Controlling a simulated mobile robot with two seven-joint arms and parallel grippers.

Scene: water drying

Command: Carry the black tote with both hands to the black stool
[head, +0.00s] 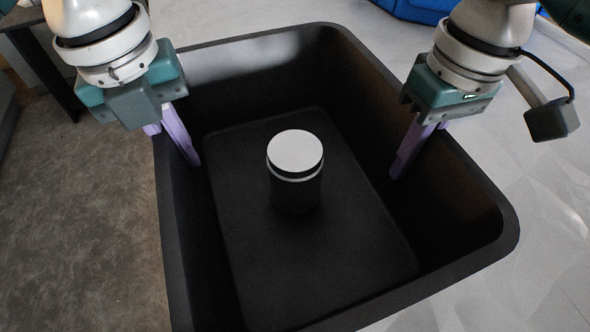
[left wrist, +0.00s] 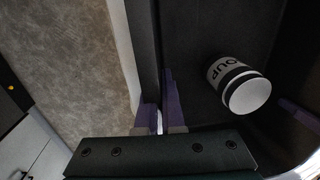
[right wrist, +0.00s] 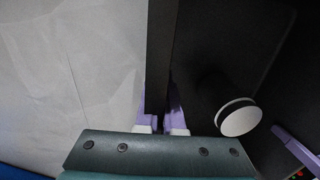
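The black tote (head: 255,290) fills the middle of the head view, open side up. A dark canister with a white lid (head: 295,152) stands upright on its floor; lettering on it shows in the left wrist view (left wrist: 226,74). My left gripper (head: 178,138) has one purple finger inside and one outside the tote's left wall, pinching it. My right gripper (head: 415,148) straddles the right wall the same way. Both wrist views show the wall between the fingers (left wrist: 160,112) (right wrist: 160,112). Whether the tote is off the floor is unclear. No black stool is identifiable.
Brown-grey flooring (head: 85,225) lies left of the tote, and pale flooring (head: 555,230) lies right of it. A dark table (head: 35,45) stands at the upper left. A blue object (head: 415,8) is at the top right.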

